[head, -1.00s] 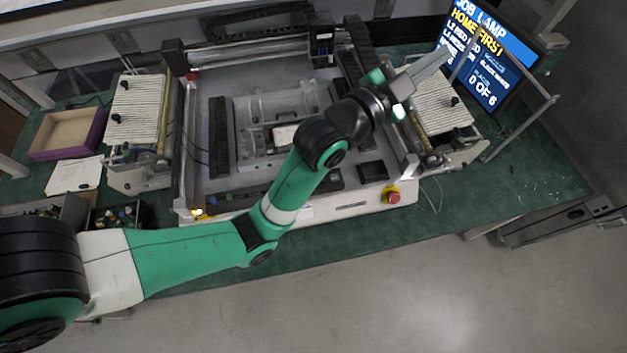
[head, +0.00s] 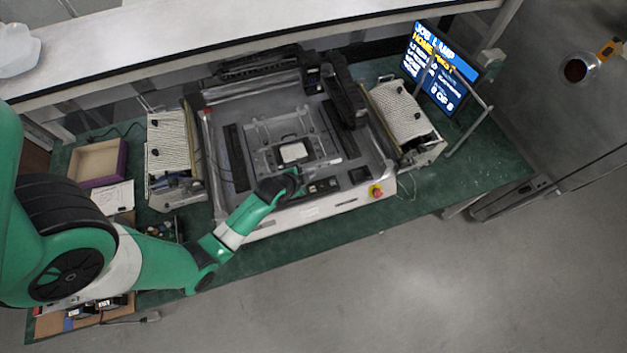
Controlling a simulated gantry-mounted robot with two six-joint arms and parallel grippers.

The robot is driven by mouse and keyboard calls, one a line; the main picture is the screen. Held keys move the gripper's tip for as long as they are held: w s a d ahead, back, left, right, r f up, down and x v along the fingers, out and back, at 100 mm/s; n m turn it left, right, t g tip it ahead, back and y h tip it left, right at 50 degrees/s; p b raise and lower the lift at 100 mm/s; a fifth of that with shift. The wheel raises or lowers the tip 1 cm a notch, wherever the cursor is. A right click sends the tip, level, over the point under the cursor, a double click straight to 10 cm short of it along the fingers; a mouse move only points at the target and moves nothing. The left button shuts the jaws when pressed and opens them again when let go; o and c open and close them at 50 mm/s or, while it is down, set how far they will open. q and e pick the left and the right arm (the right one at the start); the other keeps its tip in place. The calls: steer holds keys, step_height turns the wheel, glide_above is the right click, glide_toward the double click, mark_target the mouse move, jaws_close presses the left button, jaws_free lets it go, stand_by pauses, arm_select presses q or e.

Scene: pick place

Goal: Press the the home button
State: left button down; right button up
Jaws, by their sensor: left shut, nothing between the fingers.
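The machine (head: 270,222) is a pale pick-and-place frame with a white front edge. A small dark control panel (head: 323,186) with tiny buttons sits on its front rail. The buttons are too small to tell which is the home button. My left arm comes in from the left across the machine's front edge. My right gripper is not in view.
A red emergency-stop knob (head: 376,191) sits at the machine's front right corner. A screen (head: 437,68) reading "JOB LAMP" stands at the back right. White ribbed feeders (head: 402,110) flank the machine. A purple-edged box (head: 97,162) lies at left.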

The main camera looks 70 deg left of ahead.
arm_select(q)
steer(key=shift+f, duration=0.1)
steer(key=b, duration=0.8)
glide_above(310, 191)
step_height(310, 191, down, 8)
steer(key=shift+r, duration=0.1)
steer(key=shift+f, duration=0.45)
stand_by(1.3)
steer(key=shift+f+b, duration=0.4)
steer(key=shift+b, duration=0.1)
steer(key=shift+f+b, duration=0.3)
steer(key=shift+f, duration=0.1)
stand_by(0.3)
steer(key=shift+r, duration=0.1)
steer(key=shift+r+p, duration=0.75)
steer(key=shift+p, duration=0.15)
